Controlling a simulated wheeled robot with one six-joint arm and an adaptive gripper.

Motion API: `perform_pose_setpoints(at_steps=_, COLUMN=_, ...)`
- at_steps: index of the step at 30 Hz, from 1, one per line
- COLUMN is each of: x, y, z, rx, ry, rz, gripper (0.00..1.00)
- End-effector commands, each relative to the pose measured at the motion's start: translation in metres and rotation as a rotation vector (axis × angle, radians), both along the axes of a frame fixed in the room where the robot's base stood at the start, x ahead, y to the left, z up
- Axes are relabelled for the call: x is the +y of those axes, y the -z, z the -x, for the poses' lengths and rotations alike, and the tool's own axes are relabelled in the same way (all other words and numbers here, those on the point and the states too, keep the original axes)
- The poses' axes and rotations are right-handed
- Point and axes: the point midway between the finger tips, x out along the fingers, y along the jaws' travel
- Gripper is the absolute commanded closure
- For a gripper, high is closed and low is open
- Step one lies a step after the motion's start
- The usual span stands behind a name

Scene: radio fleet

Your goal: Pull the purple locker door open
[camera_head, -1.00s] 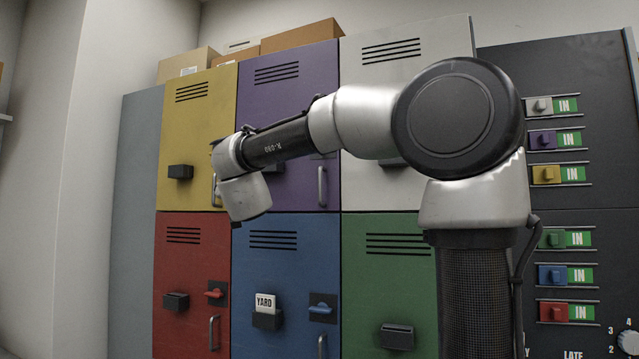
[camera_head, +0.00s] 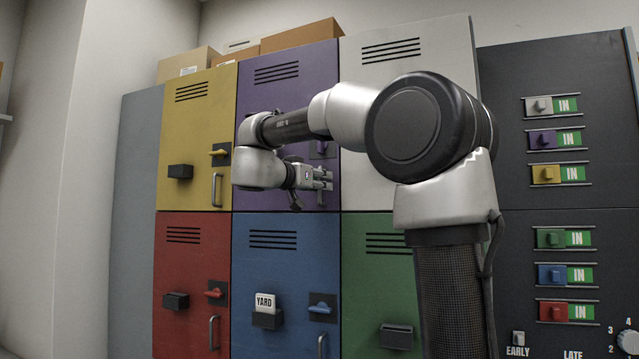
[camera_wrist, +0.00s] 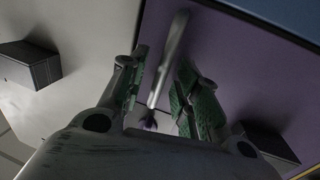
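The purple locker door (camera_head: 285,95) is in the top row and looks closed, flush with its neighbours. Its upright metal handle shows in the wrist view (camera_wrist: 170,55). A purple latch (camera_head: 320,149) sits above the handle in the head view, partly hidden by my arm. My gripper (camera_head: 328,178) is at the handle, in front of the door's lower right. In the wrist view my gripper's green-padded fingers (camera_wrist: 160,95) are apart, one on each side of the handle, with gaps visible. The handle is largely hidden by the gripper in the head view.
A yellow door (camera_head: 195,125) is to the left and a white door (camera_head: 400,75) to the right. Red (camera_head: 190,265), blue (camera_head: 280,285) and green (camera_head: 375,280) doors lie below. Black boxes stick out from doors, one showing in the wrist view (camera_wrist: 28,65).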

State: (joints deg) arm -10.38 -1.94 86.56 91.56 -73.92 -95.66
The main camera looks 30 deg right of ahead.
Motion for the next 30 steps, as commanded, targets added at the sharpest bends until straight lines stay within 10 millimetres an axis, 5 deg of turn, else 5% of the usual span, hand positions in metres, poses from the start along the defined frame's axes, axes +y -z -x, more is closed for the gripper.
perform_pose_setpoints(at_steps=11, x=-0.007, y=0.0, z=-0.0037, rx=-0.001, ry=-0.002, rz=0.0, gripper=0.7)
perform_pose_setpoints(at_steps=16, x=-0.0069, y=0.0, z=-0.0037, rx=-0.001, ry=-0.002, rz=0.0, gripper=1.0)
perform_pose_setpoints(at_steps=30, x=-0.0043, y=0.0002, z=-0.0027, rx=-0.001, ry=0.011, rz=0.0, gripper=1.0)
